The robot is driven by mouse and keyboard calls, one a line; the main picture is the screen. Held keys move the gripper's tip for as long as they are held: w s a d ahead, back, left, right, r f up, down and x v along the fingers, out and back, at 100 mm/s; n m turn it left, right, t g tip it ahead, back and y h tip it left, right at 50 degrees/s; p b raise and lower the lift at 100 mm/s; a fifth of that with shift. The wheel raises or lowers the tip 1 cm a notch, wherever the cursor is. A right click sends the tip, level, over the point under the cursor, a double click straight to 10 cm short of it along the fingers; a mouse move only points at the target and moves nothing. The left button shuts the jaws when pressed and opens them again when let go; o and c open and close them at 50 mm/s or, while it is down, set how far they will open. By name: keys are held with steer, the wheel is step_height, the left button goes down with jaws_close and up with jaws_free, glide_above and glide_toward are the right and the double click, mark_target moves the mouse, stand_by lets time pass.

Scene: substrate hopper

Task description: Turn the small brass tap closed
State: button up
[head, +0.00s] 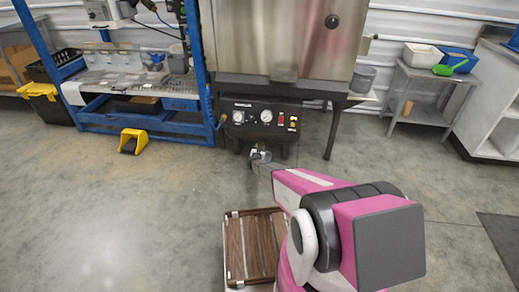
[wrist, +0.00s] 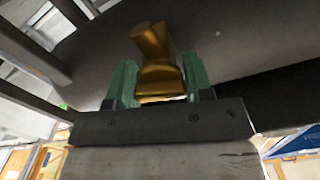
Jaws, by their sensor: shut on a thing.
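The small brass tap (wrist: 155,60) shows in the upper middle of the wrist view, between the two green fingers of my gripper (wrist: 158,84). The fingers stand on either side of its handle and are shut on it. A dark grey rounded surface lies behind the tap. In the head view my gripper (head: 259,156) reaches low, just in front of the black gauge panel under the steel hopper (head: 270,38). I cannot make out the tap there; the gripper is small and partly covered by my arm.
The black panel (head: 250,116) carries dials and small knobs. A steel side table (head: 425,78) stands at right. Open floor lies left.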

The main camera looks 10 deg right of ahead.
steer(key=o, duration=0.9)
steer(key=shift+s, duration=0.15)
steer(key=v, duration=1)
steer(key=shift+s+a, duration=0.15)
steer(key=shift+s, duration=0.1)
